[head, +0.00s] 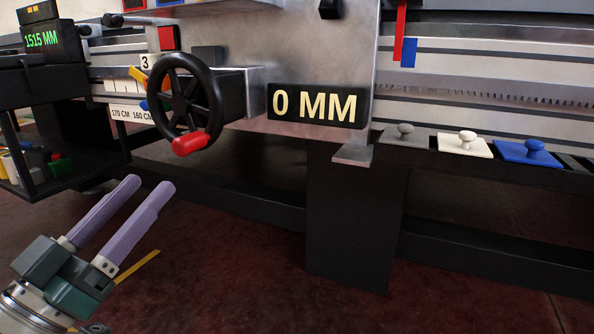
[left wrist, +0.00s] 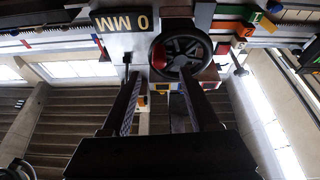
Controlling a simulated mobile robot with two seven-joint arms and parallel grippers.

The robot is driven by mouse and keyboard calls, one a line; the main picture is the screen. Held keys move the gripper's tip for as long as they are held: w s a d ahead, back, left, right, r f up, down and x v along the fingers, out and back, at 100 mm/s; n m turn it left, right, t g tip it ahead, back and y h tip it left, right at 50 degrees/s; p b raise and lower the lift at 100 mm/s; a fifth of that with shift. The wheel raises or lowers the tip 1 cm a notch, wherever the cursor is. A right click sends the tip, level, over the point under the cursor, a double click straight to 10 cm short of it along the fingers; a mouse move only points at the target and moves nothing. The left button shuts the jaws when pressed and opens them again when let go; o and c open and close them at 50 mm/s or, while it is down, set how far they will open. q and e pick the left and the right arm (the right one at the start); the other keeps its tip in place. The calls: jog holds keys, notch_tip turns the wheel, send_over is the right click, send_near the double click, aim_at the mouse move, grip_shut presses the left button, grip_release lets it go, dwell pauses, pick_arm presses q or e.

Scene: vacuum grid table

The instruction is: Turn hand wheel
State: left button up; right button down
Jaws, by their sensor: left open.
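The black hand wheel (head: 185,97) is mounted on the machine's front, with a red handle (head: 191,143) at the bottom of its rim. It also shows in the left wrist view (left wrist: 181,50), beyond my fingers. A black display (head: 315,105) to its right reads "0 MM". My left gripper (head: 150,187) is at the lower left in the head view, below the wheel and apart from it. Its two purple fingers are spread with nothing between them. My right gripper does not show.
Grey (head: 404,133), white (head: 465,145) and blue (head: 527,152) knobbed plates sit on a ledge to the right. A dark post (head: 350,215) stands below the machine. Small colored items fill a shelf (head: 40,165) at far left. The floor before the wheel is clear.

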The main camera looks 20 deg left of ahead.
aim_at(188, 146)
pick_arm(q)
jog(key=b+x, duration=0.3)
jog(key=x, duration=0.6)
jog(key=shift+w+d+r, duration=0.1)
jog(key=shift+w, duration=0.15)
grip_shut()
dwell(1.1)
